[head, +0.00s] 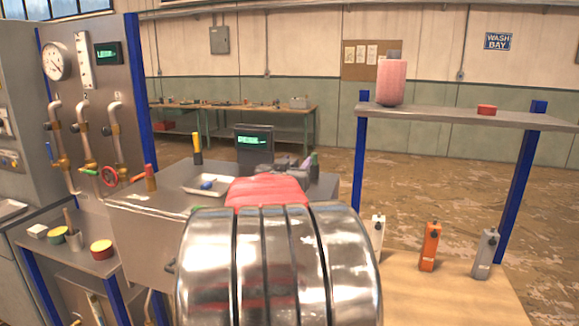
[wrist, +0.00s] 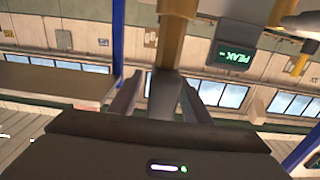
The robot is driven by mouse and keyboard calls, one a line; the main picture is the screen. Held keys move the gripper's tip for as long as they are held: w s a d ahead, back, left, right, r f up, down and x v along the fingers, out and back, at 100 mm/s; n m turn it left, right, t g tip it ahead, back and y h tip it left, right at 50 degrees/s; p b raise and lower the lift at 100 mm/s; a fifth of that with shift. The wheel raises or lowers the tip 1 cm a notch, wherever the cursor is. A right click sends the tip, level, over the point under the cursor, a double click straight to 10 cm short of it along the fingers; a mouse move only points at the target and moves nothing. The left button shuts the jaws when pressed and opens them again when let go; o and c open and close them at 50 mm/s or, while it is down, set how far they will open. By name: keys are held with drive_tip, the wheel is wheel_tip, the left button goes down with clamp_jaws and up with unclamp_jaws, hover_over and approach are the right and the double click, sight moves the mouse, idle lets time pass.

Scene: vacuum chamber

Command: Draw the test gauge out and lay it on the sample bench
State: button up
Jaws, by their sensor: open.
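My gripper (wrist: 158,97) shows in the wrist view with its two grey fingers apart. A yellow post (wrist: 178,38) comes down from the top of that view, with a grey part (wrist: 166,85) between or just beyond the fingers. I cannot tell whether it is touched, or for sure whether it is the test gauge. The wrist view is upside down. In the head view my own arm fills the middle front and hides the gripper and the post. A pale wooden bench top (head: 430,300) lies at the lower right; I cannot tell whether it is the sample bench.
On the wooden top stand a white device (head: 378,235), an orange device (head: 431,246) and a grey device (head: 486,253). A display box (head: 253,145) and a tray (head: 203,185) sit on the grey cabinet (head: 145,230). A raised shelf (head: 450,117) stands at the right.

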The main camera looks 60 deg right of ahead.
clamp_jaws()
idle(0.5)
drive_tip(key=shift+r, duration=0.1)
wheel_tip(320, 180, up, 8)
idle(1.4)
